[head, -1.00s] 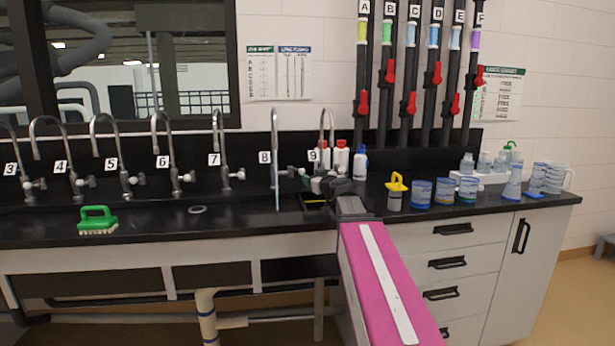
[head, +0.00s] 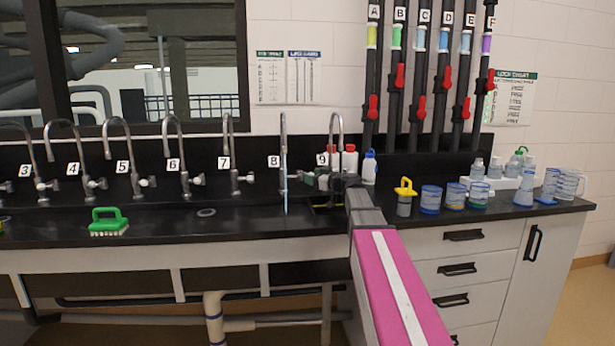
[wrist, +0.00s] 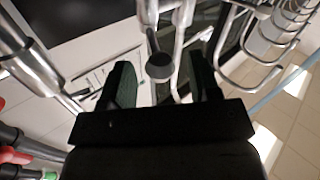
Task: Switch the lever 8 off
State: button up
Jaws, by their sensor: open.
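Tap 8 (head: 284,125) is a tall curved metal spout behind the black sink, beside its "8" label (head: 273,161). A pale blue stream (head: 286,200) runs down from it. Its lever (head: 293,177) shows only partly, just left of my gripper (head: 306,180). In the wrist view my gripper (wrist: 160,82) is open, with dark fingers apart. A round dark-ended metal part (wrist: 159,67), seemingly the lever, lies between the fingers. I cannot tell whether a finger touches it. The pale stream also crosses the wrist view's right side (wrist: 285,88).
Tap 9 (head: 332,125) stands close on the right, partly behind my arm, and tap 7 (head: 230,135) on the left. Bottles (head: 369,167) stand behind my arm. A green brush (head: 108,222) lies at the left front edge. Cups (head: 430,200) stand right of my arm.

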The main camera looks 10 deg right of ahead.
jog(key=shift+x, duration=1.75)
grip_shut()
jog(key=shift+s+a+m+t+h, duration=0.2)
jog(key=shift+a+m+t+h, duration=0.15)
jog(key=shift+m+t+h, duration=0.45)
grip_release()
